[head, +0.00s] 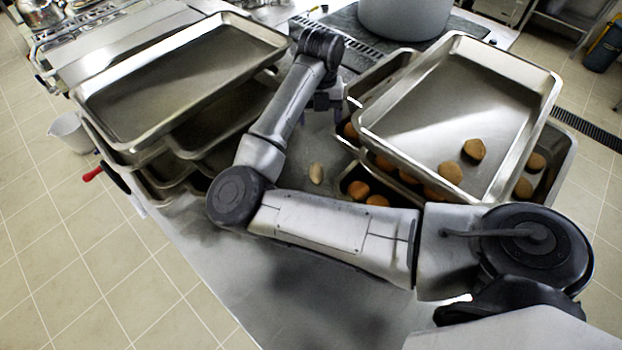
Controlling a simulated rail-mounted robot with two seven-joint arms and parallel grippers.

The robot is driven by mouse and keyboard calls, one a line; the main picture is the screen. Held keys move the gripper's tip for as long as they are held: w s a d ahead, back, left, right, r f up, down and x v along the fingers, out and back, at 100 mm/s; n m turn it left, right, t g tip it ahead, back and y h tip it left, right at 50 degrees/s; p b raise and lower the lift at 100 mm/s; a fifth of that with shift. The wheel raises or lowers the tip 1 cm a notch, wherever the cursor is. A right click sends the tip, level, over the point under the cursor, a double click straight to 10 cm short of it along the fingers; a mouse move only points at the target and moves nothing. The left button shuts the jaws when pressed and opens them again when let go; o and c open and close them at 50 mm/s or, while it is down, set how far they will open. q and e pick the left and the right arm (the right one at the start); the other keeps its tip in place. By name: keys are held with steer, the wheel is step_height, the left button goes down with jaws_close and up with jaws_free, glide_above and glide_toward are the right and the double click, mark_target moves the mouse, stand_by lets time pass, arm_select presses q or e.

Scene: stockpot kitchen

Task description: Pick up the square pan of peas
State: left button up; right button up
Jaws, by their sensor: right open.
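I see no peas and no pan that I can tell is the square pan of peas. My right arm reaches across from the lower right to the centre. My right gripper (328,106) is open and points down between two groups of metal trays, beside the left edge of the right-hand trays. Its fingers are dark and small, and I cannot see anything between them. My left gripper is not in view.
An empty metal tray (180,85) tops a stack at left. A large pot (405,15) stands behind. A pale oval item (316,173) lies on the counter (310,290).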

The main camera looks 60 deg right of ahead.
step_height(320, 180, down, 7)
steer(key=b, duration=0.7)
glide_above(316, 169)
steer(key=f, duration=0.7)
steer(key=shift+s+d+f, duration=0.1)
steer(key=shift+d+f, duration=0.15)
steer(key=shift+f, duration=0.65)
steer(key=f, duration=0.4)
steer(key=shift+a+f+b, duration=0.1)
steer(key=shift+a+b, duration=0.1)
steer(key=shift+b, duration=0.1)
steer(key=shift+a+f, duration=0.1)
steer(key=shift+f, duration=0.4)
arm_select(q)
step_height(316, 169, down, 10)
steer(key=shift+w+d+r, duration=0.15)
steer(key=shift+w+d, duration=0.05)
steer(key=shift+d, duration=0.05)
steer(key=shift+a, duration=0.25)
arm_select(e)
steer(key=c, duration=1)
